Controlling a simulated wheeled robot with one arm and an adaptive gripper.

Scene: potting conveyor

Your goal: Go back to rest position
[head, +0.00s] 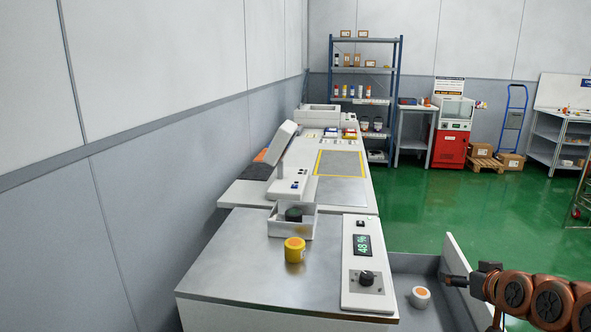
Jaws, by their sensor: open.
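My orange and dark arm reaches in from the lower right. My gripper (458,280) is the dark end of it, seen small and nearly edge-on over the right wall of a grey bin (398,262). It looks empty, and its fingers are hard to make out. A white cup-like piece with an orange top (420,297) lies in the bin, left of my gripper and apart from it. A yellow jar (295,250) stands upright on the metal bench top (225,262), well left of my gripper.
Shelves (365,95), a red cabinet (450,148) and boxes stand far back. The green floor (460,205) is clear in the middle.

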